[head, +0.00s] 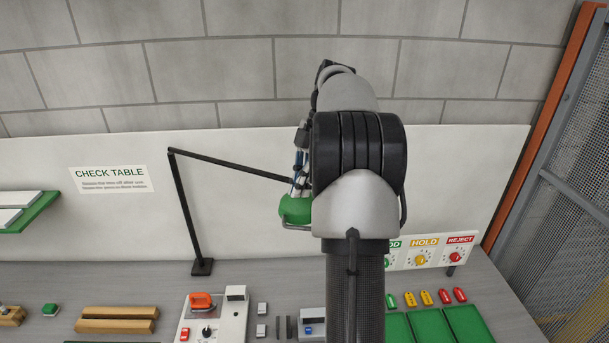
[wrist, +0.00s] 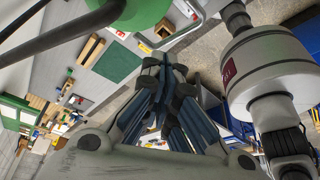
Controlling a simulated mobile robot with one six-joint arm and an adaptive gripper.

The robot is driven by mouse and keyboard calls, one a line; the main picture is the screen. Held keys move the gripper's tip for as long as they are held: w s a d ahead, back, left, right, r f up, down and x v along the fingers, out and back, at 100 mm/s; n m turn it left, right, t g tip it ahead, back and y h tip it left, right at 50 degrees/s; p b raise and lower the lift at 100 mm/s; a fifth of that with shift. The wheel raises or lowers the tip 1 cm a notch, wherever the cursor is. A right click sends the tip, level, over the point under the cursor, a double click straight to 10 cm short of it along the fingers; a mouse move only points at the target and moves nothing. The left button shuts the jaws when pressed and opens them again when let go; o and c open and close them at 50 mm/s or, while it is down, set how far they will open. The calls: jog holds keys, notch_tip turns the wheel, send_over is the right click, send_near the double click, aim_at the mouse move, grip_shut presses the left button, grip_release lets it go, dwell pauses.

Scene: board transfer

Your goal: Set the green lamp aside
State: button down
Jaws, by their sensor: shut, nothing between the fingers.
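The green lamp (head: 295,209) hangs at the end of a thin black jointed arm (head: 228,165) on a post whose foot (head: 202,267) stands on the table. A pale metal handle runs below its green head. In the wrist view the green lamp (wrist: 143,12) fills the top edge, close to my gripper (wrist: 168,72). My gripper is shut and empty, with its fingers together. In the head view my arm hides most of the gripper and the lamp's right side. I cannot tell whether the fingers touch the lamp.
The grey table (head: 255,278) carries wooden blocks (head: 117,319), a test box with an orange-red part (head: 202,302) and green mats (head: 430,325). A GOOD/HOLD/REJECT panel (head: 425,253) stands at the right. A wall panel (head: 500,170) is behind; a mesh fence (head: 567,190) is far right.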

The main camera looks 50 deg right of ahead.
jog(key=s+a+f+m+h+b, duration=0.1)
jog(key=a+f+m+b, duration=0.2)
jog(key=a+b, duration=0.6)
jog(key=s+a+f+m+h+b, duration=0.1)
jog(key=a+f+m+h+b, duration=0.25)
jog(key=a, duration=0.95)
jog(key=s+a+f+m+t+b, duration=0.1)
jog(key=s+a+f+m+b, duration=0.1)
jog(key=s+a+f+b, duration=0.2)
jog(key=s+a+f+m+t+b, duration=0.1)
jog(key=s+a+f+m+b, duration=0.2)
jog(key=f, duration=0.8)
jog(key=s+a+f+m+t+b, duration=0.1)
jog(key=s+a+f+m+b, duration=0.2)
jog(key=s+a+f+b, duration=0.4)
jog(key=shift+s+a+f+t+b, duration=0.15)
jog(key=shift+a+f+t+b, duration=0.2)
jog(key=shift+f+b, duration=0.4)
jog(key=shift+d+r+y, duration=0.1)
jog(key=shift+r+y, duration=0.05)
jog(key=shift+y, duration=0.1)
